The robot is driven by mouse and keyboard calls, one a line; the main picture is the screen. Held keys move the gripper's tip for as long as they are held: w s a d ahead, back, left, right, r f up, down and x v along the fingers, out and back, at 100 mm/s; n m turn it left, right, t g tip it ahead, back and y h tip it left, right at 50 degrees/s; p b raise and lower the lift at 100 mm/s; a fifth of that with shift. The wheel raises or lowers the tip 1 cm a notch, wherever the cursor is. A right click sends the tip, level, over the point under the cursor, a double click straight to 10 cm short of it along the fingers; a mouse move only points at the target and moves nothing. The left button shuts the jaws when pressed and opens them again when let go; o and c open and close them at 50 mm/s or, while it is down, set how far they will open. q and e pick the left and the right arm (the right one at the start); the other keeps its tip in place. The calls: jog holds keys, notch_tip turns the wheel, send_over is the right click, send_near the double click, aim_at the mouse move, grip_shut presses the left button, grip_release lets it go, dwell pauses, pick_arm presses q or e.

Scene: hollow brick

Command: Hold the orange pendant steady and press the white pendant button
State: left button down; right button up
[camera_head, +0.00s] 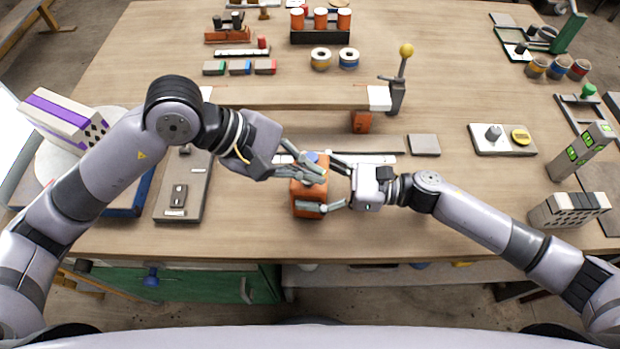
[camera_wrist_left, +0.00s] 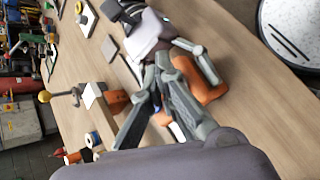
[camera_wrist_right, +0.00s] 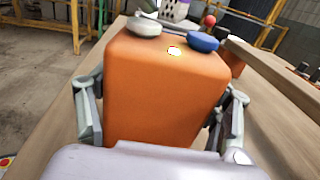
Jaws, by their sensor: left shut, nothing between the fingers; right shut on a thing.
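The orange pendant (camera_head: 308,193) is upright between the fingers of my right gripper (camera_head: 338,184), which is shut on its sides. In the right wrist view the pendant (camera_wrist_right: 165,95) fills the middle. On its top are a pale whitish button (camera_wrist_right: 145,27), a blue button (camera_wrist_right: 202,41) and a small bright spot between them. My left gripper (camera_head: 322,170) is shut and empty, its fingers over the pendant's top in the head view. In the left wrist view its fingers (camera_wrist_left: 160,95) cover part of the pendant (camera_wrist_left: 205,85). The left fingers hide the white button in the head view; contact cannot be told.
A beam (camera_head: 290,97) lies behind the pendant, with a yellow-knobbed lever (camera_head: 405,50) at its right end. A purple-striped block (camera_head: 65,122) stands at left.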

pick_arm(q)
jog(key=shift+r, duration=3)
pick_arm(e)
jog(key=o, duration=1.5)
jog(key=shift+o, duration=0.2)
jog(key=d, duration=0.8)
jog(key=s+d, duration=0.1)
jog(key=d, duration=0.3)
jog(key=shift+s, duration=0.1)
